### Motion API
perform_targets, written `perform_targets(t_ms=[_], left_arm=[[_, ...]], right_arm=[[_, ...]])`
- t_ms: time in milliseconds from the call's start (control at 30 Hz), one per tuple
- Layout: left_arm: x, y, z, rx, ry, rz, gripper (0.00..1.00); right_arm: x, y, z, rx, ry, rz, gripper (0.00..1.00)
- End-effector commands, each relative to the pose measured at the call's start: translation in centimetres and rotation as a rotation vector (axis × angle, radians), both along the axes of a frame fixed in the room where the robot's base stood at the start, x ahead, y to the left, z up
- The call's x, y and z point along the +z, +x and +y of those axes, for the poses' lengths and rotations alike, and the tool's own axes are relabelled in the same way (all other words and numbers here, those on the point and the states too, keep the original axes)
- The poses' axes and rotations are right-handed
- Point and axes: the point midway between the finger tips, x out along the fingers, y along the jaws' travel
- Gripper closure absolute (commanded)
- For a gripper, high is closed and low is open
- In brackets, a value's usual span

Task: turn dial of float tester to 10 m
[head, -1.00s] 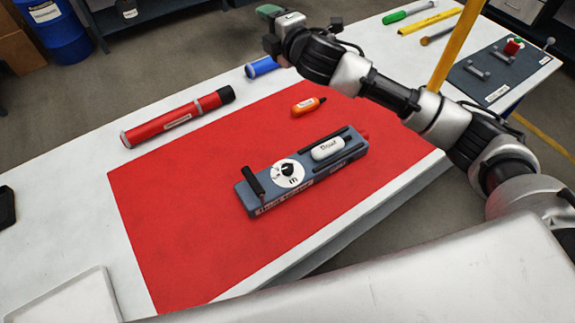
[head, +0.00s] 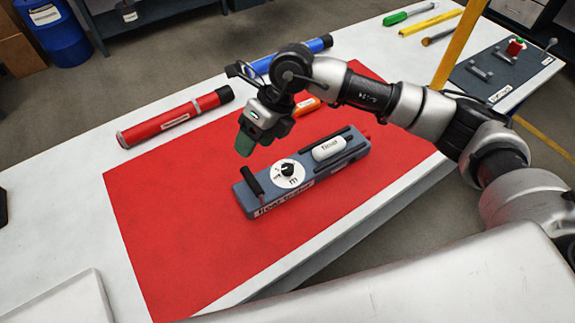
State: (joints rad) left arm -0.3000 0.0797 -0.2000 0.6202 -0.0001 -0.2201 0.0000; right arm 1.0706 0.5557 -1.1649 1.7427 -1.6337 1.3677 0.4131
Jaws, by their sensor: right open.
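The float tester (head: 303,171) is a blue-grey box lying on a red mat (head: 185,235). Its dial (head: 287,170) is a black knob on a round white face near the middle; the marks are too small to read. A white float (head: 329,148) lies on the tester to the right of the dial. A black handle (head: 252,181) stands at its left end. My right gripper (head: 245,143) is open and empty, pointing down above the mat, up and left of the dial and apart from it. My left gripper is not in view.
An orange float (head: 306,106) lies behind my right gripper, partly hidden. A red tube (head: 176,117) and a blue tube (head: 318,46) lie along the back of the table. A yellow post (head: 460,45) stands by my right arm. The mat's front left is clear.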

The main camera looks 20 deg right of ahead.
Motion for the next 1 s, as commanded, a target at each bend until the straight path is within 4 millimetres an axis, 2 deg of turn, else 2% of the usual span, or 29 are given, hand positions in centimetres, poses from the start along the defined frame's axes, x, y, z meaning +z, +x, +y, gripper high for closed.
perform_targets(t_ms=[100, 200, 300, 433, 533, 800, 1000], left_arm=[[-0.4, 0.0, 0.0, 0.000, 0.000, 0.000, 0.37], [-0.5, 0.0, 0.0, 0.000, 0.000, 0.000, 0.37], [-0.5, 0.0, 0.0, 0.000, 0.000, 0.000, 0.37], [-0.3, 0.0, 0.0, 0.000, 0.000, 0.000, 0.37], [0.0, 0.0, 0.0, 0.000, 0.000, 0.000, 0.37], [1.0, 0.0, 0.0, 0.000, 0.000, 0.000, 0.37], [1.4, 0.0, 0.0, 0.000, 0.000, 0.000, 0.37]], right_arm=[[-1.7, 0.5, -3.1, -0.047, -0.246, -0.030, 0.41], [-2.2, 1.0, -5.1, -0.094, -0.393, -0.052, 0.41], [-2.2, 1.2, -6.3, -0.127, -0.476, -0.068, 0.41], [-2.7, 1.3, -6.8, -0.142, -0.511, -0.072, 0.41], [-3.9, 1.3, -6.8, -0.142, -0.511, -0.070, 0.41], [-9.0, 1.3, -6.8, -0.141, -0.509, -0.067, 0.41], [-11.9, 1.3, -6.8, -0.140, -0.507, -0.069, 0.41]])
